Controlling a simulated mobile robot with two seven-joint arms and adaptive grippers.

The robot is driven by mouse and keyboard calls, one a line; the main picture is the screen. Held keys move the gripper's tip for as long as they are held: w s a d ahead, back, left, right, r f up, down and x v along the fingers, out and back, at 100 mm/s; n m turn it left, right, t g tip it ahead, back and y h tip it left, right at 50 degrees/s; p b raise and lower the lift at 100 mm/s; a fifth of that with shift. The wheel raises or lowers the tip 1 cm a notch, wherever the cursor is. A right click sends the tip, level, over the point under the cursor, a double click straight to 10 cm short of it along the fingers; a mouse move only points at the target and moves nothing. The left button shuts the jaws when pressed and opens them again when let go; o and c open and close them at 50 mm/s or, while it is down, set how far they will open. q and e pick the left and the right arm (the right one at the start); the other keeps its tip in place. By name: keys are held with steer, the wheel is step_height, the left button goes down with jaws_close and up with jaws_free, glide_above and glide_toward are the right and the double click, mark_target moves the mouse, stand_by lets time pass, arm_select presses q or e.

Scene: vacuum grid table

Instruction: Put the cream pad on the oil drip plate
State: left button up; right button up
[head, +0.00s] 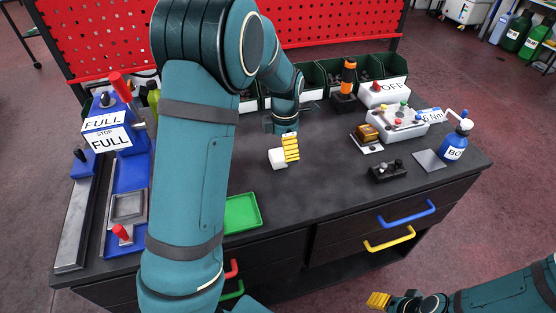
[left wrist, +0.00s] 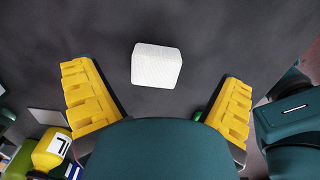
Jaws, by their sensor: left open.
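The cream pad (head: 277,158), a small whitish block, lies on the dark table top near the middle. In the left wrist view the pad (left wrist: 156,65) appears ahead of and between my spread fingers, touching neither. My left gripper (head: 288,149) is open and empty close over the pad; its two yellow fingers show in the left wrist view (left wrist: 157,92). A grey plate (left wrist: 48,117) beside a yellow bottle (left wrist: 50,149) with a partly visible label looks like the oil drip plate; my left arm hides it in the head view. My right gripper (head: 384,301) is low at the right, off the table.
A green tray (head: 242,212) lies near the front edge. Another grey plate (head: 430,160) lies by a blue bottle (head: 455,143) at the right. A black block with knobs (head: 387,171) and a brown item on a white plate stand right of the pad. Bins line the back.

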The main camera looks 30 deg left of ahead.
arm_select(q)
step_height(320, 180, down, 4)
steer(key=shift+w+a+r+b, duration=0.1)
steer(key=shift+r+b, duration=0.15)
steer(key=shift+b, duration=0.2)
steer(key=c, duration=1.3)
